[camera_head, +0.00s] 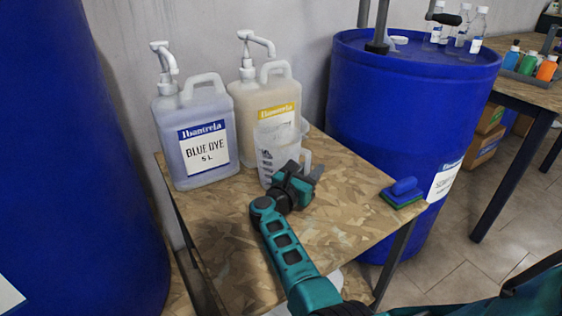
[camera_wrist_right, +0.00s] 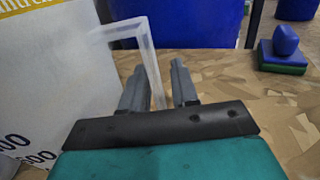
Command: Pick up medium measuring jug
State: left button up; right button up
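The measuring jug (camera_head: 267,160) is clear with dark print on its side. It stands upright on the wooden table, in front of the cream jerrycan. My right gripper (camera_head: 312,172) is at its handle side, low over the table. In the right wrist view the jug's handle (camera_wrist_right: 152,60) passes between the two fingers of my right gripper (camera_wrist_right: 157,76). The fingers are apart, with a gap on each side of the handle. The jug's body (camera_wrist_right: 45,110) fills the left of that view. My left gripper is not in view.
The blue dye jerrycan (camera_head: 195,140) and the cream jerrycan (camera_head: 250,97), both with pumps, stand close behind the jug. A blue and green scrubber (camera_head: 403,193) lies at the table's right corner. Blue drums flank the wooden table (camera_head: 345,205). Its front right is clear.

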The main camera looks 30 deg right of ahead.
grip_shut()
jog(key=shift+r, duration=0.15)
dwell(0.4)
